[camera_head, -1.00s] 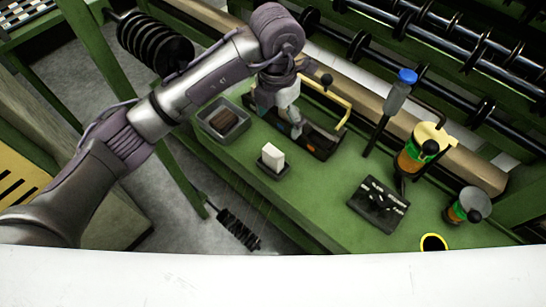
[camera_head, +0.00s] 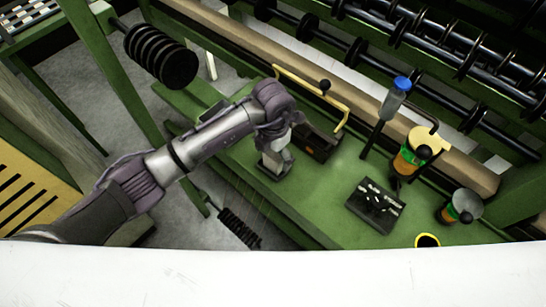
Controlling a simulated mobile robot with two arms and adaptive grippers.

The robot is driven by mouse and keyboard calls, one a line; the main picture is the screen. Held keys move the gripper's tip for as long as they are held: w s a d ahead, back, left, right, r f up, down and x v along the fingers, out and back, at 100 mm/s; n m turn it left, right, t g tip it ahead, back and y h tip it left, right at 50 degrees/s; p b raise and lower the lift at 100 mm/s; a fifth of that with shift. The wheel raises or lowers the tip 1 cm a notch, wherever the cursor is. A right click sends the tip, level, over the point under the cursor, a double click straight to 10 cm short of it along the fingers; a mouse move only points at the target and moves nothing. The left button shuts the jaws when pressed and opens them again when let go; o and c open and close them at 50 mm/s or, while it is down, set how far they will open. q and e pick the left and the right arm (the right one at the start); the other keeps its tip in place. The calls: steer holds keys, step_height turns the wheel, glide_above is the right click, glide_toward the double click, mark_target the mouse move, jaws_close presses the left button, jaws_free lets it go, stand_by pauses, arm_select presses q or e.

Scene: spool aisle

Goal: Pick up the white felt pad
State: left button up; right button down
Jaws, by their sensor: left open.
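My left gripper (camera_head: 274,164) reaches down from the wrist over the small dark holder (camera_head: 272,175) on the green bench. It is open. The white felt pad, a small upright white block in that holder a second ago, is now hidden or nearly hidden behind my gripper, and I cannot tell whether the fingers touch it. My right gripper is not in view.
Behind my left wrist is a dark tray with a yellow handle (camera_head: 312,92). To the right are a black block with white lettering (camera_head: 375,205), a blue-capped tool (camera_head: 399,86), an orange-green bottle (camera_head: 408,160) and a yellow-rimmed ring (camera_head: 428,241). Green bench surface (camera_head: 320,212) is clear in front.

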arm_select(q)
steer(key=shift+f, duration=0.4)
steer(key=c, duration=1.2)
